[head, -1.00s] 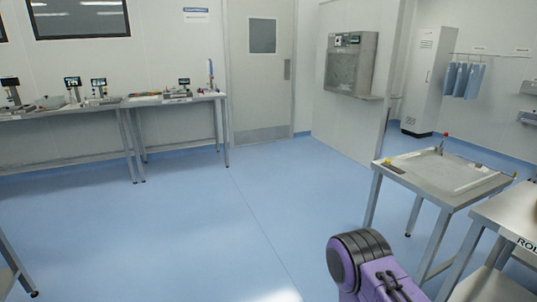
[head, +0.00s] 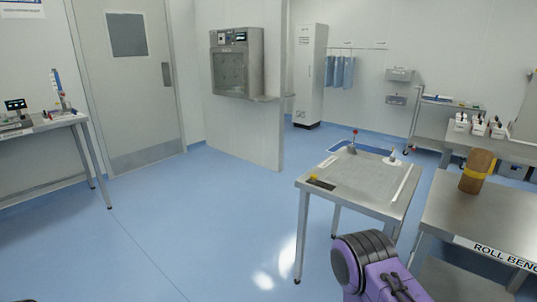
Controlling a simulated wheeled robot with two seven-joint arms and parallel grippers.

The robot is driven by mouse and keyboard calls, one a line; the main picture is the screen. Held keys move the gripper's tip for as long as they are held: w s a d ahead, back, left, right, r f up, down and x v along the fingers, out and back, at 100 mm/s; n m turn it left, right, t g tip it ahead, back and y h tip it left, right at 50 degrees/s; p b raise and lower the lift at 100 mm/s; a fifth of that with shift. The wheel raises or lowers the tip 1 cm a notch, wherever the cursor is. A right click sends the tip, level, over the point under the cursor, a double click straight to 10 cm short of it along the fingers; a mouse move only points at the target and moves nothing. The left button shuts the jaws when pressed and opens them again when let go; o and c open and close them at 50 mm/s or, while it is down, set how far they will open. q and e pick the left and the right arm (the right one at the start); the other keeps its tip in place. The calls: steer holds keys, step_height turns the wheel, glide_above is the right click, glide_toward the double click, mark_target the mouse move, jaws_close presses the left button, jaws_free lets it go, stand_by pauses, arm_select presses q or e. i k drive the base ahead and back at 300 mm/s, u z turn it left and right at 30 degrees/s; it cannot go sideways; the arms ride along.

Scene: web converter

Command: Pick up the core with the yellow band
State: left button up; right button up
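A brown cylindrical core (head: 481,160) with a yellow band (head: 472,174) round its lower part stands upright on the roll bench (head: 487,213) at the right. The bench's front edge carries a label that reads "ROLL BENC", cut off by the picture edge. A purple and black part of my own arm shows at the bottom, right of centre. Neither of my grippers is in view, and nothing of mine touches the core.
A steel table (head: 365,185) with a small red-topped post stands left of the roll bench. A shelf with white bins (head: 479,126) is behind the core. A bench (head: 50,124) with devices stands at the left. The blue floor (head: 200,230) in the middle is clear.

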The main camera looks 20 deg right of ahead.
mark_target(475, 171)
steer(key=z, duration=0.95)
steer(key=i, duration=0.9)
steer(key=z, duration=1.05)
